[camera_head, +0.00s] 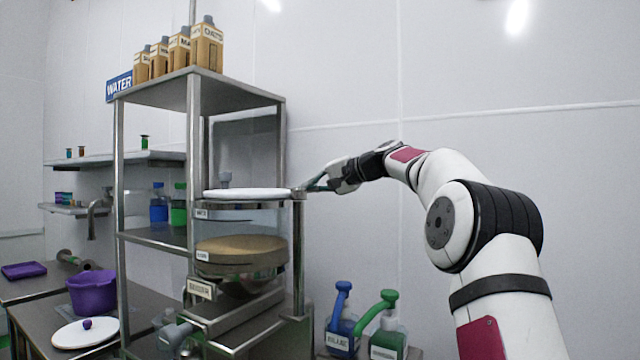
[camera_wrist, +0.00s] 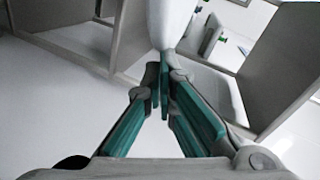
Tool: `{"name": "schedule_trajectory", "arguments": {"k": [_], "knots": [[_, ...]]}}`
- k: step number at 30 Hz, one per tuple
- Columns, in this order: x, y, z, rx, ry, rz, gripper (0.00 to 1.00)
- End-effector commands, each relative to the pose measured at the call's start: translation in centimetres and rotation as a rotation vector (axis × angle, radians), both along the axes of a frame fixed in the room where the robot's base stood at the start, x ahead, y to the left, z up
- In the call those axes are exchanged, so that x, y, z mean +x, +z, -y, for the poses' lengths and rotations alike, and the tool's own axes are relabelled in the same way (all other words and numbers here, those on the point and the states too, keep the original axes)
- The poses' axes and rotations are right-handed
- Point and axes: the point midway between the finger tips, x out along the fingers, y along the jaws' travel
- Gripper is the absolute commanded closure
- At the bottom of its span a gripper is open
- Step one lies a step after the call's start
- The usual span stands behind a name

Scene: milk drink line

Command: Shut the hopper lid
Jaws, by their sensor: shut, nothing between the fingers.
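A flat white round lid (camera_head: 248,194) lies level above a dark rim on the steel stand. Below it is a wide round vessel (camera_head: 240,268) with a brown top; I cannot tell whether that is contents or a cover. My gripper (camera_head: 310,187) is at the lid's right edge, beside the top of a steel post (camera_head: 298,240). The wrist view shows its green fingers (camera_wrist: 162,88) shut together and empty. A white rounded part (camera_wrist: 172,22), probably the lid, is just beyond the fingertips; whether they touch it I cannot tell.
A steel shelf frame (camera_head: 118,190) holds several brown cartons (camera_head: 207,48) on top. Blue (camera_head: 342,325) and green (camera_head: 388,330) bottles stand low at the right. A purple pot (camera_head: 92,292) and white disc (camera_head: 70,335) are at lower left. The right wall side is clear.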

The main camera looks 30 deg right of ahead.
Motion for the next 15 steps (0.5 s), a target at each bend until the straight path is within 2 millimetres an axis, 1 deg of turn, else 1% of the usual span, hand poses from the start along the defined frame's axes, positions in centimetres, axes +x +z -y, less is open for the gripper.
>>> {"name": "schedule_trajectory", "arguments": {"k": [3,15], "knots": [[0.5,0.2,-0.9,-0.001,0.052,0.001,1.00],[1.7,0.0,-3.4,-0.001,0.046,-0.001,1.00]]}}
